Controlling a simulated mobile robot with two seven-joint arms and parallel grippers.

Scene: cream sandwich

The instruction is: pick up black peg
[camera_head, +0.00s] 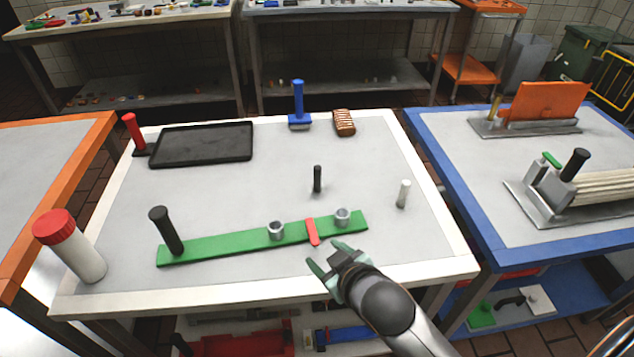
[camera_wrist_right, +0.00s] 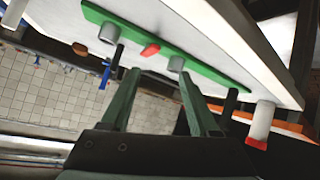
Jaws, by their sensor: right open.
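A short black peg (camera_head: 317,179) stands upright on the middle of the white table, behind a green board (camera_head: 200,245). In the right wrist view, a dark upright shape (camera_wrist_right: 117,57) beyond the board looks like this peg. The board carries two grey metal rings (camera_head: 276,230) and (camera_head: 342,217), a red piece (camera_head: 312,231) between them, and a taller black handle (camera_head: 166,230) at its left end. My right gripper (camera_head: 325,257) is open and empty over the table's front edge, in front of the board and apart from the peg. My left gripper is not in view.
A white peg (camera_head: 403,194) stands to the right. A red-capped white bottle (camera_head: 78,250) stands front left. A black tray (camera_head: 203,144), a blue-handled tool (camera_head: 299,108) and a brown brush-like block (camera_head: 344,123) are at the back. Table around the black peg is clear.

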